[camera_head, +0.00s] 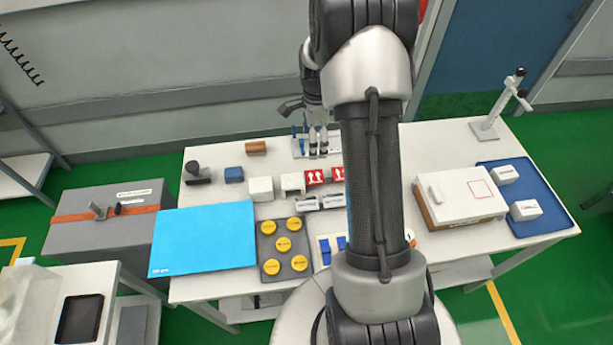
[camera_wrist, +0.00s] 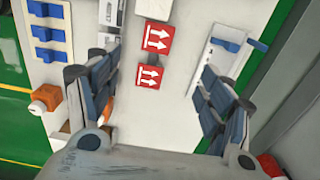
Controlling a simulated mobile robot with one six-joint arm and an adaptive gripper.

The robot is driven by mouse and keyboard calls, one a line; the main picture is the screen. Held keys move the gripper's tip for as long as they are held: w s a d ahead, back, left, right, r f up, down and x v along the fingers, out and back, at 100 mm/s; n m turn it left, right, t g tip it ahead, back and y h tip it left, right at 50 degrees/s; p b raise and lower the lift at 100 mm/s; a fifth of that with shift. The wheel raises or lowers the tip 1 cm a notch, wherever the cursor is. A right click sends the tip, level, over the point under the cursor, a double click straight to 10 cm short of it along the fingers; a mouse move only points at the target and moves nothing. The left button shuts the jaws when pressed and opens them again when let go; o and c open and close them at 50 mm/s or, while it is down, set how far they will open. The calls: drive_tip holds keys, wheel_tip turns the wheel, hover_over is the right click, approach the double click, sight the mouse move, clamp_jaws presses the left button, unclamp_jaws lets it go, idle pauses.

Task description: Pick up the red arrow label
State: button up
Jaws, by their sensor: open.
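Two red square labels with white up-arrows lie side by side on the white table. In the wrist view one red arrow label (camera_wrist: 150,77) lies between my open fingers, and the other red label (camera_wrist: 158,38) is just farther up. In the head view they show as a left red label (camera_head: 315,177) and a right red label (camera_head: 338,174), the right one partly hidden by my arm. My gripper (camera_head: 318,150) is above the table behind the labels, open and empty. In the wrist view my gripper (camera_wrist: 154,76) has its fingers wide apart, with no visible contact with either label.
White blocks (camera_head: 261,188) and grey-white printed boxes stand near the labels. A blue sheet (camera_head: 203,238), a grey tray (camera_head: 273,270) with yellow discs, a white box (camera_head: 462,190) and a blue tray (camera_head: 553,219) surround them. A white plate with blue pieces (camera_wrist: 222,52) is beside the right finger.

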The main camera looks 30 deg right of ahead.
drive_tip(key=b, duration=0.2)
hover_over(315, 177)
drive_tip(key=f, duration=1)
drive_tip(key=shift+w, duration=0.3)
drive_tip(key=shift+s+f+b, duration=0.2)
drive_tip(key=shift+f+b, duration=0.7)
drive_tip(key=shift+f, duration=1.6)
drive_tip(key=shift+f, duration=0.25)
drive_tip(key=shift+c, duration=0.3)
drive_tip(key=c, duration=0.8)
